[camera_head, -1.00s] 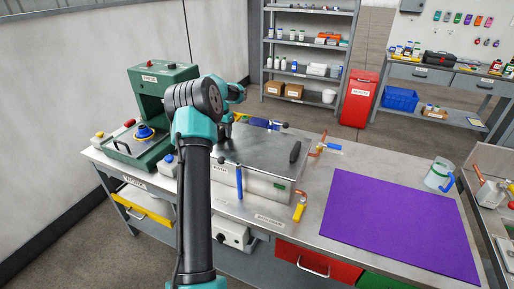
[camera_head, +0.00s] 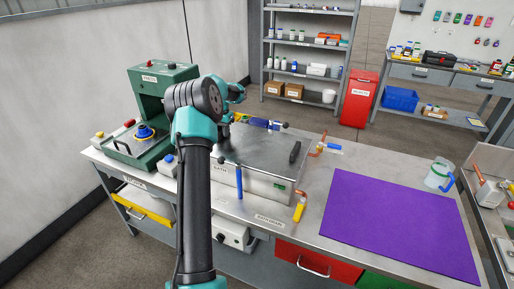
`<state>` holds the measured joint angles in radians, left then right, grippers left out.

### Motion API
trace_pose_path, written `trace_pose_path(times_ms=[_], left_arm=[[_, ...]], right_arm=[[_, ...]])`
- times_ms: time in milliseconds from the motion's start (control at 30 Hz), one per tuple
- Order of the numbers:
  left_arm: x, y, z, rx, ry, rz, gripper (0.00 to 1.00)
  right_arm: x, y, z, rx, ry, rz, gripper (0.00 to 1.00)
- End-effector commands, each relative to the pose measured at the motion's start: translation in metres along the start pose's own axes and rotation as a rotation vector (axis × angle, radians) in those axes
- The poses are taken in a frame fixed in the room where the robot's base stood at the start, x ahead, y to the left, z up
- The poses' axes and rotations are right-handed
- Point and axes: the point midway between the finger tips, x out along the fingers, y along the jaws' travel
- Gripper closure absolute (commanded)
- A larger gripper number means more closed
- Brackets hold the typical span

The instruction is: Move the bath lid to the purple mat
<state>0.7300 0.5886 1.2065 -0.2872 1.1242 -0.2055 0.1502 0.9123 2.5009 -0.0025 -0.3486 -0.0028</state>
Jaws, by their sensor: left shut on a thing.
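The bath lid (camera_head: 258,148) is a flat grey metal plate on top of the metal bath (camera_head: 262,187), with a dark handle (camera_head: 294,152) near its right end. My left arm reaches across the bath's left part. My left gripper (camera_head: 227,131) is at the lid's left end, shut on the lid; its fingertips are mostly hidden behind my arm. The lid looks flat, and I see no clear gap between it and the bath. The purple mat (camera_head: 395,225) lies flat and empty on the bench to the right. My right gripper is not in view.
A green press (camera_head: 165,105) stands left of the bath. Copper pipes with orange, blue and yellow valve handles (camera_head: 299,212) stick out at the bath's right side. A clear jug (camera_head: 438,174) with a blue handle stands behind the mat. Bare bench lies between bath and mat.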

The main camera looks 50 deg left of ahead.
Motion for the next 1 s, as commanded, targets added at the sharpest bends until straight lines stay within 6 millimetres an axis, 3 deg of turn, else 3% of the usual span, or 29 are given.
trace_pose_path(times_ms=[367,567,1000], left_arm=[[-0.005,0.0,-0.001,-0.001,0.003,-0.001,1.0],[-0.023,0.0,-0.001,0.0,0.004,-0.001,1.0],[-0.111,0.0,-0.001,0.0,0.007,-0.001,1.0]], right_arm=[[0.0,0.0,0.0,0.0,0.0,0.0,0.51],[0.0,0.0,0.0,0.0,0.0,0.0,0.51],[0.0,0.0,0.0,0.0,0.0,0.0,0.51]])
